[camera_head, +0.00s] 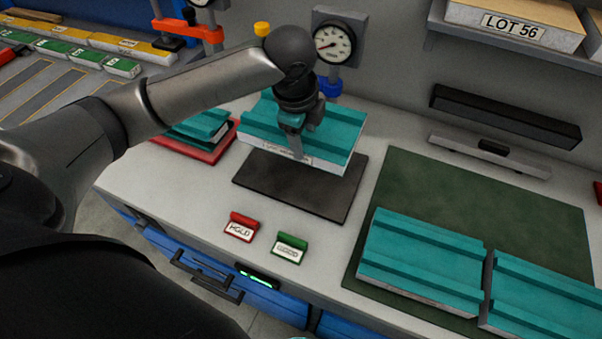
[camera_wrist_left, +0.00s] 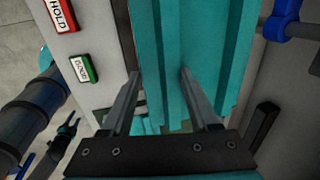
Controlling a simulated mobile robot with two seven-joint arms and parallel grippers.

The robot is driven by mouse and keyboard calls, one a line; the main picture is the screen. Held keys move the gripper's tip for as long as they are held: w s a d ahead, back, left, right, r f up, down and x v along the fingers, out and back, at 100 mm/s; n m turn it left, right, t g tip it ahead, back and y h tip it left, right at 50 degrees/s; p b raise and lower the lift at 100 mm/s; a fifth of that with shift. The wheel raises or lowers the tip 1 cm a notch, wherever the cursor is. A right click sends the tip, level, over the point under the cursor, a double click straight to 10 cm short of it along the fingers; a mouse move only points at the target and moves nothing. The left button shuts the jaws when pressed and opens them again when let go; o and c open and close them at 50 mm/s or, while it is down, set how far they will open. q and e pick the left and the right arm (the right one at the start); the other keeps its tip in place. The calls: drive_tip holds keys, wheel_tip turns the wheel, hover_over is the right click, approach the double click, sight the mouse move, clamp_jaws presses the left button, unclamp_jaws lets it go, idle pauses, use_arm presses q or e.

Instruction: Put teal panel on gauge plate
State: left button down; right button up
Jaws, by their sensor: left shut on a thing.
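A teal ridged panel (camera_head: 336,142) with a white front edge is over the far part of a dark flat plate (camera_head: 290,186), below the round dial gauge. I cannot tell whether the panel touches the plate. My left gripper (camera_head: 299,150) is shut on this panel near its front edge. In the left wrist view its fingers (camera_wrist_left: 158,80) straddle part of the teal panel (camera_wrist_left: 207,45). The plate's far part is hidden under the panel.
Two more teal panels (camera_head: 425,258) lie on a green mat (camera_head: 440,185) at right. Teal pieces lie on a red tray (camera_head: 222,148) at left. Red (camera_head: 240,229) and green (camera_head: 290,247) signs stand in front. A dial gauge (camera_head: 333,42) stands behind.

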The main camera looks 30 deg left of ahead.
use_arm(q)
drive_tip(key=s+x, duration=0.1)
drive_tip(key=x, duration=0.3)
drive_tip(key=s+b+x, duration=0.1)
drive_tip(key=x, duration=0.3)
drive_tip(key=s+b+x, duration=0.1)
drive_tip(key=x, duration=0.3)
drive_tip(key=shift+w+f, duration=0.1)
drive_tip(key=shift+f, duration=0.45)
drive_tip(key=shift+f, duration=0.15)
drive_tip(key=shift+c, duration=0.7)
unclamp_jaws()
drive_tip(key=p+v, duration=0.2)
drive_tip(key=v, duration=1)
drive_tip(key=shift+r, duration=0.2)
